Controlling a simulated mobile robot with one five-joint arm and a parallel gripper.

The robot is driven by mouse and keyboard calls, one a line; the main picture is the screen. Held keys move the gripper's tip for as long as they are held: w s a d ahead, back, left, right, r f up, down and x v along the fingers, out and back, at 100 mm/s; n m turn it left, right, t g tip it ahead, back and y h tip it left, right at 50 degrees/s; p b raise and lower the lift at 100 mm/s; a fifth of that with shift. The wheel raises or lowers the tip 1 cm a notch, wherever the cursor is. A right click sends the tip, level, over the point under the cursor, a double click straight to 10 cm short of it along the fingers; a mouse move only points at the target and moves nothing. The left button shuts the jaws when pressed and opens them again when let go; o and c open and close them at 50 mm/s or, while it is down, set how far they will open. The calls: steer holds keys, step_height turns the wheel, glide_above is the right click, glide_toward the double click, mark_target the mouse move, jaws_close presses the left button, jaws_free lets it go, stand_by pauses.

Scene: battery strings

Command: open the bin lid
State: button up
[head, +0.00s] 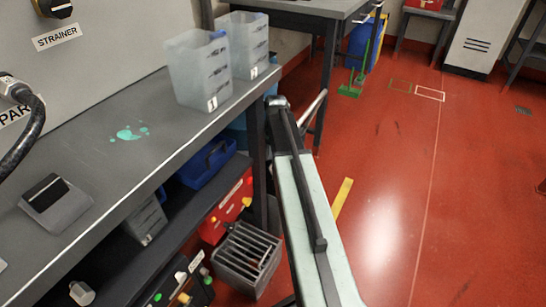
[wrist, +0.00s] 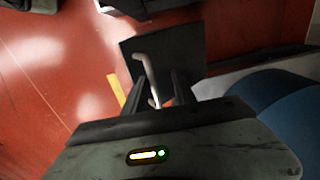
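In the wrist view my gripper (wrist: 160,80) has its two dark fingers spread apart. A pale bent bar (wrist: 147,68) shows in the gap between them, in front of a dark square plate (wrist: 178,48); I cannot tell whether the fingers touch it. A pale bar (head: 313,109) also shows beside the end of my arm in the head view. A rounded blue body (wrist: 265,100), possibly the bin, fills the lower right of the wrist view, with a grey edge above it. No lid can be made out clearly. My arm hides much of this area in the head view.
A grey bench (head: 110,165) on the left carries two translucent containers (head: 200,70). A blue tray (head: 207,163), a red box (head: 232,200) and a grey slotted crate (head: 248,255) are below it. A second table (head: 300,12) stands behind. The red floor (head: 400,190) at right is clear.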

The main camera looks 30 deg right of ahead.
steer(key=shift+r, duration=0.1)
step_height(320, 180, up, 8)
steer(key=p, duration=0.7)
steer(key=shift+s+f+p, duration=0.2)
steer(key=shift+p, duration=0.2)
steer(key=shift+d, duration=0.15)
